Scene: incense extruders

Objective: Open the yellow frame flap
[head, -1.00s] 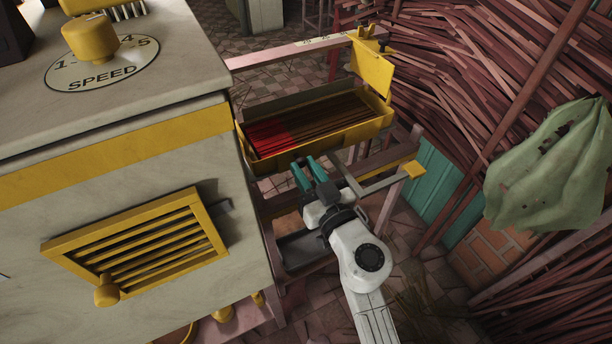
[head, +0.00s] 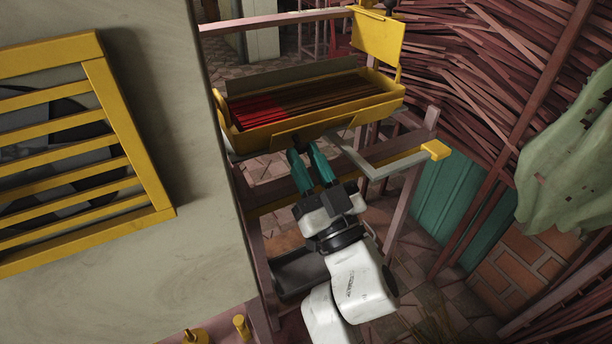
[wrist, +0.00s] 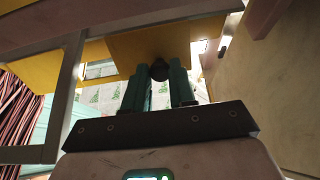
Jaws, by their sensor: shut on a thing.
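My gripper (head: 307,160) has teal fingers and reaches up to the near underside of the yellow tray (head: 345,121). In the wrist view the fingers (wrist: 160,80) are closed on a small dark knob (wrist: 160,70), just below a yellow panel (wrist: 150,44). A yellow flap (head: 377,37) stands upright at the tray's far right corner, apart from my gripper. A yellow slatted frame (head: 130,135) is on the pale machine at left, also apart from my gripper. I cannot tell which yellow part the knob belongs to.
Dark and red sticks (head: 300,105) lie in the tray. A bent metal bar with a yellow end (head: 436,150) juts out right of my gripper. The pale machine wall (head: 195,200) stands close at left. Stacked sticks and a green sack (head: 570,170) are at right.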

